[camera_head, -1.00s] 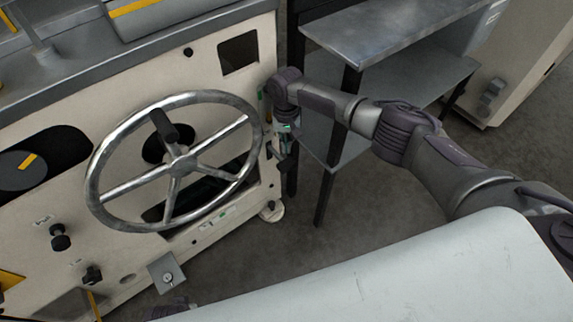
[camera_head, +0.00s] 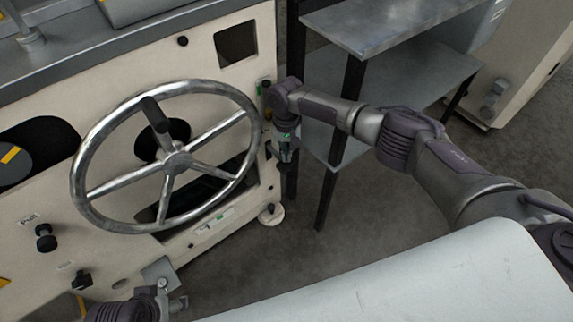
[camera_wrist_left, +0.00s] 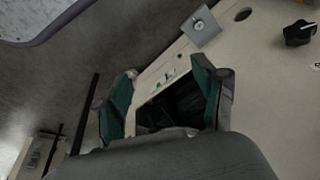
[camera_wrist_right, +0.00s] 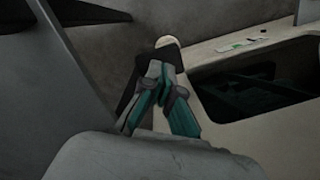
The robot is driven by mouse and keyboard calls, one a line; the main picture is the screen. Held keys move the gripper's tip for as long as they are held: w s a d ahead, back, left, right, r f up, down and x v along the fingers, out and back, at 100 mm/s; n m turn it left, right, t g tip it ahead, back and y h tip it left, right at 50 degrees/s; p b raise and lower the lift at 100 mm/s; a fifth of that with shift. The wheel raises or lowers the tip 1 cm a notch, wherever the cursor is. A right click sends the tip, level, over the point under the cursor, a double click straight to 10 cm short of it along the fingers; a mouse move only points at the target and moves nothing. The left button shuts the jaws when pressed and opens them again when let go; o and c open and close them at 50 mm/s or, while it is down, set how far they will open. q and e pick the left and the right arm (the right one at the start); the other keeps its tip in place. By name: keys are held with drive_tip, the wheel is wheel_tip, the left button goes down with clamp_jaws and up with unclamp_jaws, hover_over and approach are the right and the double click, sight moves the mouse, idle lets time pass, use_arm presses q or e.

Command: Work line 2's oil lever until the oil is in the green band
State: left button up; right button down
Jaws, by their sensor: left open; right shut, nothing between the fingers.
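My right gripper (camera_head: 287,153) points down at the right edge of the cream machine, below a small upright part with green and yellow marks (camera_head: 266,92). Its fingers (camera_wrist_right: 160,72) are shut and empty in the right wrist view. A dark, flat piece (camera_wrist_right: 132,62) shows behind them; I cannot tell whether it is the oil lever or whether the fingers touch it. The oil level cannot be read. My left gripper (camera_head: 178,302) is low at the front of the machine. In the left wrist view its fingers (camera_wrist_left: 165,78) are open and empty.
A large spoked handwheel (camera_head: 178,160) stands out from the machine front. Black knobs (camera_head: 46,238) and a grey plate with a lock (camera_wrist_left: 200,25) are lower down. A grey shelf table (camera_head: 395,20) stands right of the machine, close to my right arm. Floor (camera_head: 270,250) is clear below.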

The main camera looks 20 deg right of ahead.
sight(287, 165)
use_arm(q)
drive_tip(key=shift+b+v, duration=0.35)
drive_tip(key=shift+v, duration=1.4)
use_arm(e)
drive_tip(key=shift+f, duration=0.5)
drive_tip(key=shift+f, duration=0.25)
wheel_tip(287, 165, down, 2)
drive_tip(key=shift+f+b, duration=0.1)
drive_tip(key=shift+b, duration=0.75)
drive_tip(key=shift+f+b, duration=0.4)
drive_tip(key=shift+f, duration=0.5)
use_arm(q)
drive_tip(key=w, duration=0.1)
drive_tip(key=w+f+t, duration=0.1)
drive_tip(key=w+d+t, duration=0.1)
drive_tip(key=shift+w+f, duration=0.15)
drive_tip(key=shift+w, duration=0.05)
